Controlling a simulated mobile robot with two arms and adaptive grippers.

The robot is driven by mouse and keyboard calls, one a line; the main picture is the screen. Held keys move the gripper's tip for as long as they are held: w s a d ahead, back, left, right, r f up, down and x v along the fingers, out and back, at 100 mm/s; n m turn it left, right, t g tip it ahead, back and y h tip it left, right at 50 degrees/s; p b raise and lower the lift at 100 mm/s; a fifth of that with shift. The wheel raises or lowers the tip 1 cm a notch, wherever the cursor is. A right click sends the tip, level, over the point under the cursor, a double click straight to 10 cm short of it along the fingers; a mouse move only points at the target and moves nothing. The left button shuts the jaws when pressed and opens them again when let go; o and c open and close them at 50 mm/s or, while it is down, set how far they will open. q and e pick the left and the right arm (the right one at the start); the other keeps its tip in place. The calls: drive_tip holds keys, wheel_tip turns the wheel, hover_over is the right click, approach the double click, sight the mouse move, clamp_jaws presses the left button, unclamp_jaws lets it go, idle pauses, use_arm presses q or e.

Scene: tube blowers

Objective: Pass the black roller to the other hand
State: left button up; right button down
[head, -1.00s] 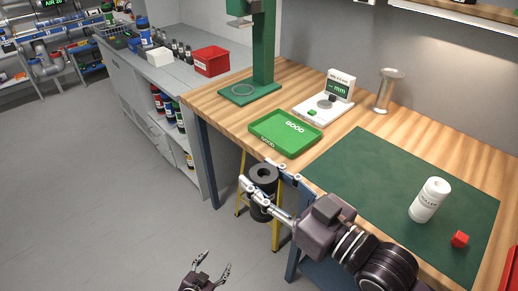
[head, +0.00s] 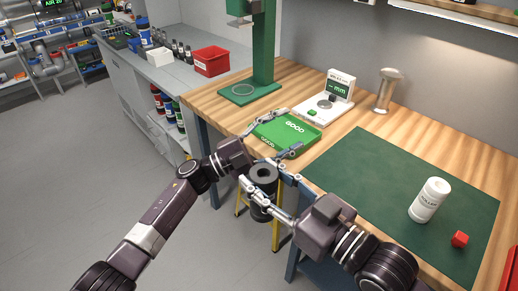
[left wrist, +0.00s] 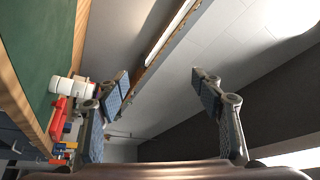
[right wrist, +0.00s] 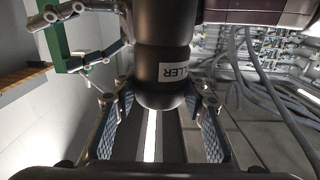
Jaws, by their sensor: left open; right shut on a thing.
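The black roller (head: 266,186) is upright in the head view, in front of the workbench's near edge. My right gripper (head: 266,177) is shut on it, with a finger on either side. In the right wrist view the roller (right wrist: 160,88) shows a white label between the fingers. My left gripper (head: 290,133) is open and empty, beyond and above the roller in the head view, its fingers over the green tray in the picture. It shows at the upper left of the right wrist view. In the left wrist view nothing is between its fingers (left wrist: 160,80).
The green tray (head: 309,142) lies near the bench's edge. A white scale (head: 325,108), a green stand (head: 263,50) and a metal pedestal (head: 386,92) stand behind.

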use_arm(q)
drive_tip(key=s+d+r+m+g+y, duration=0.2)
drive_tip(key=s+d+r+m+g, duration=0.3)
drive_tip(key=s+r+m+g, duration=0.55)
drive_tip(key=m+t+y, duration=0.5)
drive_tip(key=m+y, duration=0.4)
drive_tip(key=y, duration=0.7)
hover_over(266, 191)
drive_tip(key=w, duration=0.2)
drive_tip(key=shift+s+a+r, duration=0.15)
drive_tip(key=shift+a+r, duration=0.1)
drive_tip(key=shift+a+f+y, duration=0.1)
drive_tip(key=shift+a+y, duration=0.15)
drive_tip(key=shift+y, duration=0.15)
drive_tip(key=shift+a+f, duration=0.1)
drive_tip(key=shift+f, duration=0.15)
drive_tip(key=f, duration=0.3)
drive_tip(key=d+f, duration=0.1)
drive_tip(key=f, duration=0.3)
drive_tip(key=w+f, duration=0.1)
drive_tip(key=f, duration=0.3)
drive_tip(key=shift+w+d+f, duration=0.1)
drive_tip(key=shift+d+f, duration=0.1)
drive_tip(key=shift+f, duration=0.05)
